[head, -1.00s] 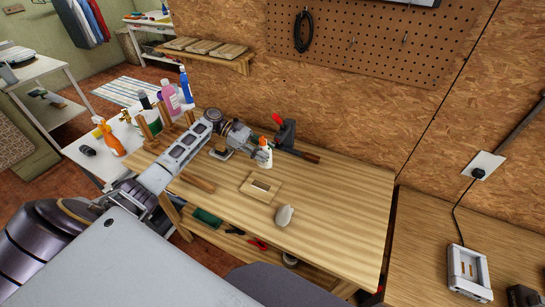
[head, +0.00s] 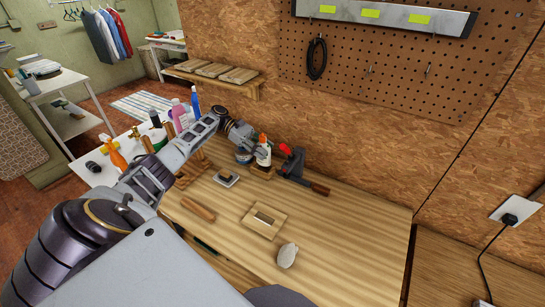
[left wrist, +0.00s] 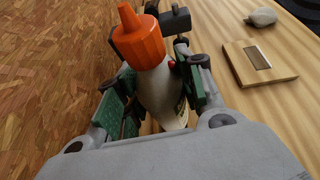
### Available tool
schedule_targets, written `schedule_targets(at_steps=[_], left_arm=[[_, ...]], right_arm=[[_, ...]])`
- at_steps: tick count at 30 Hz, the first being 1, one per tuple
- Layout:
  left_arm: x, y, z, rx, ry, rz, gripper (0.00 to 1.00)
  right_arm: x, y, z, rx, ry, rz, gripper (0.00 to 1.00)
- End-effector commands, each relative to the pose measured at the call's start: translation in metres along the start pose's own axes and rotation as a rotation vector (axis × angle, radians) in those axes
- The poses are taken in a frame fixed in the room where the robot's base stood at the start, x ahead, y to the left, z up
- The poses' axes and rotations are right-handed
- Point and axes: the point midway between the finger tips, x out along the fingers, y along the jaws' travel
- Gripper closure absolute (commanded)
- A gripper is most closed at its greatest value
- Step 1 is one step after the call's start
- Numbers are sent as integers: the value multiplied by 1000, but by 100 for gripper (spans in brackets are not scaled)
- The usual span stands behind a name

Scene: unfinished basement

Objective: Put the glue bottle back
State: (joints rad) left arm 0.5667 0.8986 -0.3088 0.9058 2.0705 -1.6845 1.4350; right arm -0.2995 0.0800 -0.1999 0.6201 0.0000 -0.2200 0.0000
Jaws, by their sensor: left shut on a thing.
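The glue bottle (head: 264,154), white with an orange cap, is held by my left gripper (head: 256,151) near the back of the wooden workbench (head: 340,235). I cannot tell whether the two touch. My right gripper is not in view.
A wooden piece with a slot (head: 262,233) and a grey stone-like lump (head: 287,256) lie on the bench. A dark tool with a red part (head: 293,161) stands right of the bottle. Wooden pieces (head: 198,208) lie to the left. The bench's right side is clear.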

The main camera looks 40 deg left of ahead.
Motion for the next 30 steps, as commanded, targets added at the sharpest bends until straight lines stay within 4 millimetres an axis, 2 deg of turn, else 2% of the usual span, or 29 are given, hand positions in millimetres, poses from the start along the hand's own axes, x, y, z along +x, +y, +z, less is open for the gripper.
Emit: schedule_targets(at_steps=[3, 7, 20, 30], left_arm=[[-12, 1, -1, -4, 2, 8, 86], [-16, 2, -1, -6, 1, 10, 86], [-15, 2, -2, -5, 1, 10, 86], [-10, 2, -14, -5, 1, 11, 86]], right_arm=[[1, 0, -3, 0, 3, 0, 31], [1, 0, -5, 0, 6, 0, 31], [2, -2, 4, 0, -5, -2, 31], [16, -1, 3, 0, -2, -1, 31]])
